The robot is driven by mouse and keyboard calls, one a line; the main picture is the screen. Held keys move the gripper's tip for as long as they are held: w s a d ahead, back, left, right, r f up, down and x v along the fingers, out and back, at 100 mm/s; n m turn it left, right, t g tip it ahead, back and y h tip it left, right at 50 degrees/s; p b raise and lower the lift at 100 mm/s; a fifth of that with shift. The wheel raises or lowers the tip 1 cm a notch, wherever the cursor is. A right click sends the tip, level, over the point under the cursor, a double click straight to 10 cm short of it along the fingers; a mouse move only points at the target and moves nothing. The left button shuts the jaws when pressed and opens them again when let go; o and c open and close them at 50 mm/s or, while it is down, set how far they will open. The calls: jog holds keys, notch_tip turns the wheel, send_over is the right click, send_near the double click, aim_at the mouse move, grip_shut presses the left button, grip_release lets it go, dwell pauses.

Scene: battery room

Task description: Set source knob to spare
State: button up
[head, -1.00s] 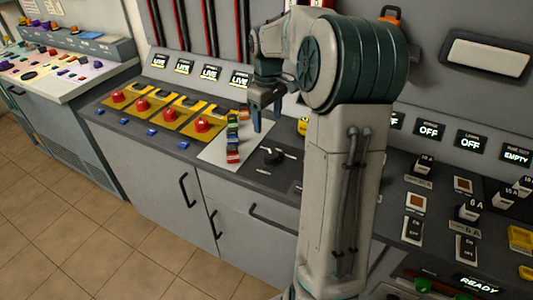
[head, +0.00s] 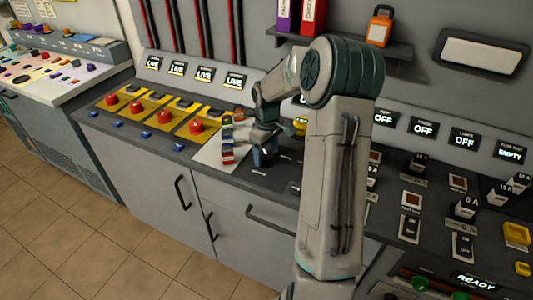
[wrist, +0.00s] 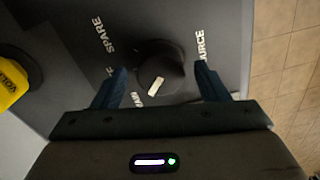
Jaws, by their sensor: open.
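The source knob (wrist: 167,62) is a round black dial with a white pointer mark, on a dark grey panel. In the wrist view the mark lies at its lower left, towards a partly hidden label that seems to read MAIN. The word SPARE (wrist: 103,35) is printed to the upper left and SOURCE to the right. My gripper (wrist: 161,69) is open, one blue finger on each side of the knob, with gaps visible. In the head view my gripper (head: 263,157) is low over the panel and largely hides the knob.
Red buttons on yellow plates (head: 196,126) lie further left. Switches and breakers fill the right side.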

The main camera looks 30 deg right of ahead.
jog(key=shift+f, duration=0.45)
jog(key=c, duration=1)
